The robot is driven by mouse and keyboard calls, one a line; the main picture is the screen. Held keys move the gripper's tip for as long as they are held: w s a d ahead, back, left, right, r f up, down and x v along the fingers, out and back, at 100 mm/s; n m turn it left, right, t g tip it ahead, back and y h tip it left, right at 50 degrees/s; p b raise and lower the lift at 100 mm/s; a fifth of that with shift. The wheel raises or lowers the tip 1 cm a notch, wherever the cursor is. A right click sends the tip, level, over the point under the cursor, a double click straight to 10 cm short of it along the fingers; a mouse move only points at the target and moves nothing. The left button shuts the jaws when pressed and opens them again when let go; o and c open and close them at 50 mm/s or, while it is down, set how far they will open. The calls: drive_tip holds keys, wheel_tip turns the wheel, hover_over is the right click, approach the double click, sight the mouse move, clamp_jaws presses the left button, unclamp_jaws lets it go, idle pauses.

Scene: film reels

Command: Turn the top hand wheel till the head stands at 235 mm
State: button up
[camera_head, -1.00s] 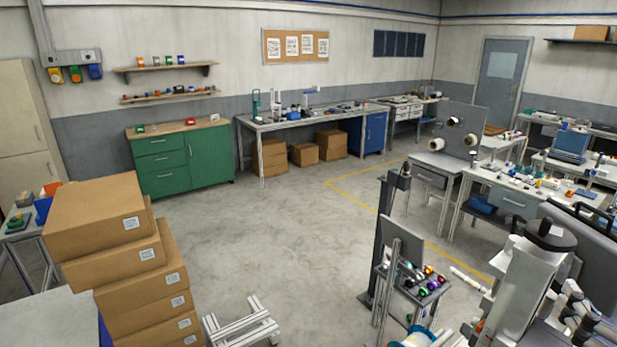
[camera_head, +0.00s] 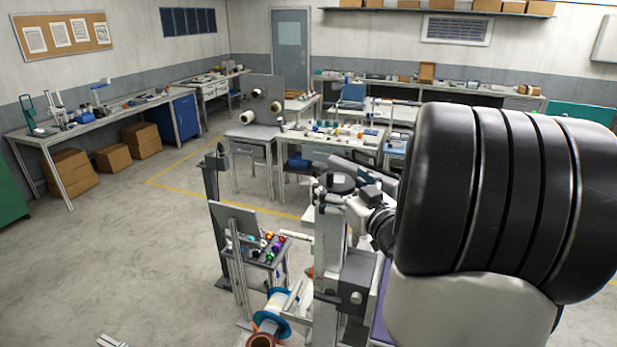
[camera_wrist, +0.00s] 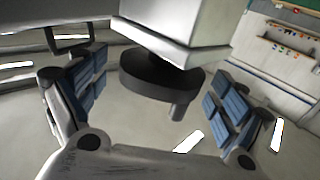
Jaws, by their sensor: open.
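The black top hand wheel (camera_head: 337,183) sits on top of a pale upright column (camera_head: 328,240) in the head view. In the wrist view, which looks upside down, the wheel (camera_wrist: 160,82) is a dark disc with a short peg handle (camera_wrist: 178,111). My gripper (camera_wrist: 155,84) is open, with a blue-padded finger on either side of the wheel. A gap shows between each finger and the rim. A grey block with a dark knob (camera_head: 356,298) is low on the column's right side. No height reading is legible.
A small stand (camera_head: 262,252) with coloured parts is left of the column. A bench with small parts (camera_head: 330,138) stands behind. My arm covers much of the right side.

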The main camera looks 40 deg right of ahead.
drive_tip(key=shift+x, duration=0.8)
drive_tip(key=shift+c, duration=0.3)
drive_tip(key=c, duration=1)
drive_tip(key=shift+a+b, duration=0.1)
drive_tip(key=shift+b, duration=0.3)
